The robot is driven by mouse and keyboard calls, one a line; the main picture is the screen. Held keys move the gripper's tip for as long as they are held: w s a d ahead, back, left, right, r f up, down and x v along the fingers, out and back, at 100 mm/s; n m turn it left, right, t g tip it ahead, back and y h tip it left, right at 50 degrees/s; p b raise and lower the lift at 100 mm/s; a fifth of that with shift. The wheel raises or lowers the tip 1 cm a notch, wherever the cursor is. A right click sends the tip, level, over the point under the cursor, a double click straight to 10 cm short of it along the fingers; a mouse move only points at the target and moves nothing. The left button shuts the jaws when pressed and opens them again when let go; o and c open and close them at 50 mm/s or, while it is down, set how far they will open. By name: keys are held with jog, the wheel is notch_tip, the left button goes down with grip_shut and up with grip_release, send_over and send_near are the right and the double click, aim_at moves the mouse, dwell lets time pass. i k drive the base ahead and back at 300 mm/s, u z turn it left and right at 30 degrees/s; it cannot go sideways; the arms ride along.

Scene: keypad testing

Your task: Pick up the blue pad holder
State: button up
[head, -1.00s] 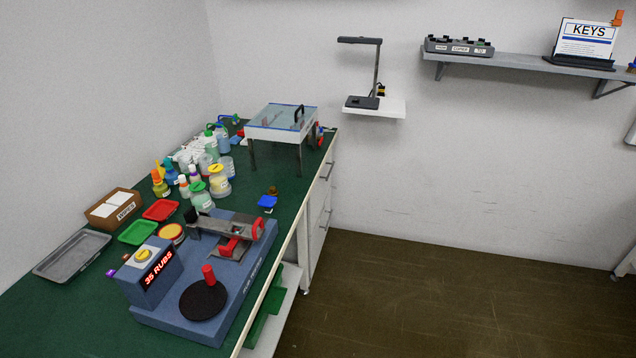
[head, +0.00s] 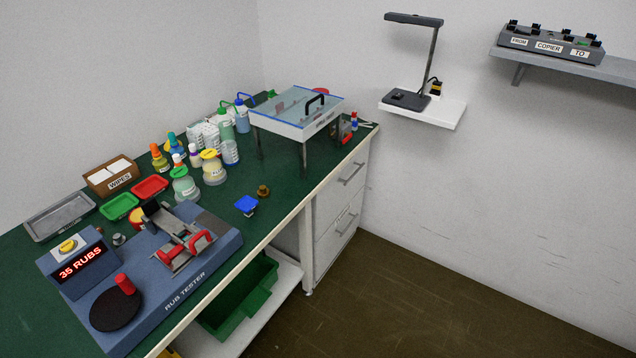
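A small blue pad holder (head: 246,204) stands on the green bench top (head: 282,196), close to its front edge in the head view. It looks like a flat blue square on a short, paler base. A small brown knob-like piece (head: 263,191) stands just behind it to the right. My gripper is not in view, and nothing touches the blue piece.
The blue-grey rub tester (head: 225,232) is to the left of the holder, its display reading 35 RUBS. A clear-topped box on legs (head: 298,110) stands behind it. Bottles (head: 213,168) crowd the back. A green bin (head: 235,300) sits below.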

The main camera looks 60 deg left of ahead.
aim_at(248, 204)
jog(key=z, duration=0.05)
jog(key=i, duration=1.2)
jog(key=u, duration=2.05)
jog(key=i, duration=0.2)
jog(key=u, duration=1.8)
jog(key=k, duration=0.4)
jog(key=u, duration=0.4)
jog(key=i, duration=1.05)
jog(key=z, duration=0.05)
